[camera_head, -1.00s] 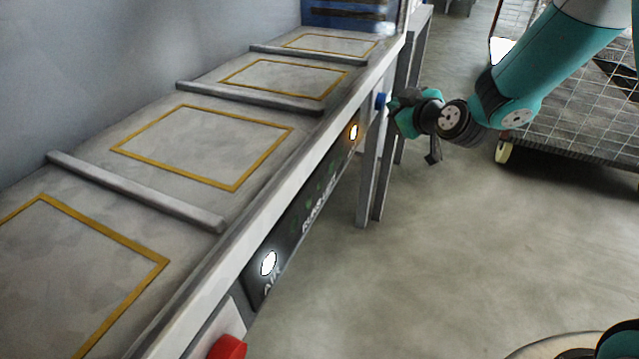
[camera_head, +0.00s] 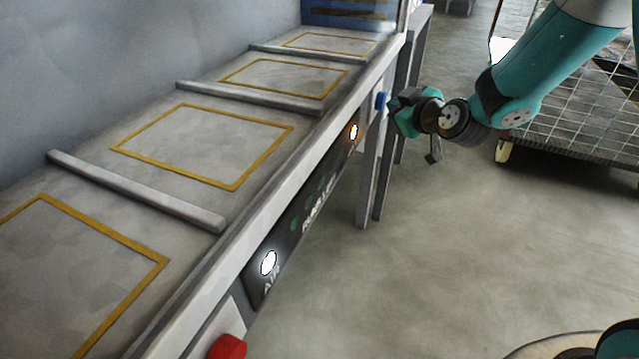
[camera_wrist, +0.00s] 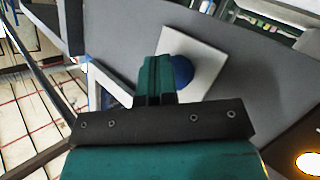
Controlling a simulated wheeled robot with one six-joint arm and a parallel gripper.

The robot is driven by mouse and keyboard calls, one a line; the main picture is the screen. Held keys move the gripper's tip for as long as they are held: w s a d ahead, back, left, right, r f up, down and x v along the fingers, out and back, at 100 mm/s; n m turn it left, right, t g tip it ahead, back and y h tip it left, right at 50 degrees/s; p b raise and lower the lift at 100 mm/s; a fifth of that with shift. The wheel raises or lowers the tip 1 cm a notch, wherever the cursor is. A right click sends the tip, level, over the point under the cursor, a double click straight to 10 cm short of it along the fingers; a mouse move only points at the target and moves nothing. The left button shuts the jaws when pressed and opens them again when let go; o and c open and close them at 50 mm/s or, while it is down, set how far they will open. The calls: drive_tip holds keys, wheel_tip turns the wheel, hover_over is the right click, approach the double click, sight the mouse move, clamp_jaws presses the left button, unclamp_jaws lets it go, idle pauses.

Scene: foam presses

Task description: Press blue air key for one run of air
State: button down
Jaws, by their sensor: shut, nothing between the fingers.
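The blue air key (camera_head: 380,100) is a round blue button on the front edge of the bench, near its far end. In the wrist view the blue key (camera_wrist: 181,70) sits on a pale square plate (camera_wrist: 205,62), partly hidden behind my fingers. My gripper (camera_head: 393,104) is shut and empty, its tip pointing at the key from the right. In the wrist view my gripper (camera_wrist: 158,62) overlaps the left side of the key. I cannot tell whether the fingertips touch it.
A dark panel with an AIR label (camera_head: 303,224) has a lit white lamp (camera_head: 268,263) and a lit orange lamp (camera_head: 353,132). A red button (camera_head: 228,347) is at the near end. A mesh cart (camera_head: 575,110) stands behind my arm. The floor (camera_head: 420,260) in front is clear.

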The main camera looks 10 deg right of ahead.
idle(0.6)
drive_tip(key=shift+w+a, duration=0.2)
drive_tip(key=shift+a, duration=0.2)
drive_tip(key=shift+s+d+r+b, duration=0.1)
drive_tip(key=shift+s+d+b, duration=0.05)
drive_tip(key=shift+b, duration=0.2)
drive_tip(key=shift+d, duration=0.1)
drive_tip(key=s+d+b, duration=0.3)
drive_tip(key=d+b, duration=0.2)
drive_tip(key=shift+d, duration=0.15)
idle(0.4)
idle(0.3)
